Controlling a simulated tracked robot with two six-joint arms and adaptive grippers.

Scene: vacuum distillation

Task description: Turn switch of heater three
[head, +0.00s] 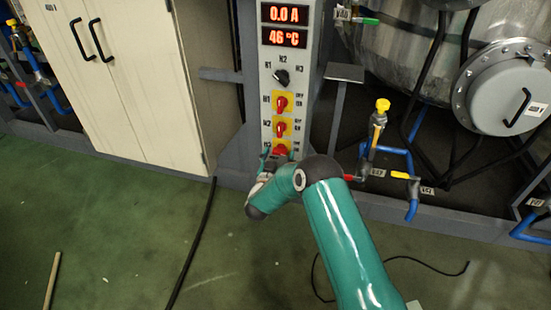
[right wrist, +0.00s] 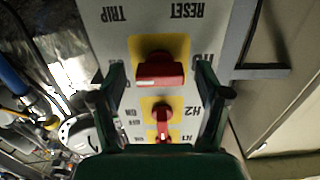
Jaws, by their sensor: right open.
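The heater three switch, a red knob on a yellow plate (head: 281,148), is the lowest of three on the grey control panel (head: 270,110). In the right wrist view, which is upside down, this red switch (right wrist: 160,71) is large, its handle lying across the picture. My right gripper (head: 273,160) is at this switch in the head view. In the right wrist view its open fingers (right wrist: 160,80) stand on either side of the switch, with visible gaps to the handle. Contact cannot be seen. My left gripper is out of view.
The H2 switch (head: 281,128) and H1 switch (head: 281,103) sit above, close by. A black selector knob (head: 282,77) and displays reading 0.0 A and 46 °C top the panel. A cream cabinet (head: 130,80) stands left; blue pipes (head: 400,155) and a steel vessel are right.

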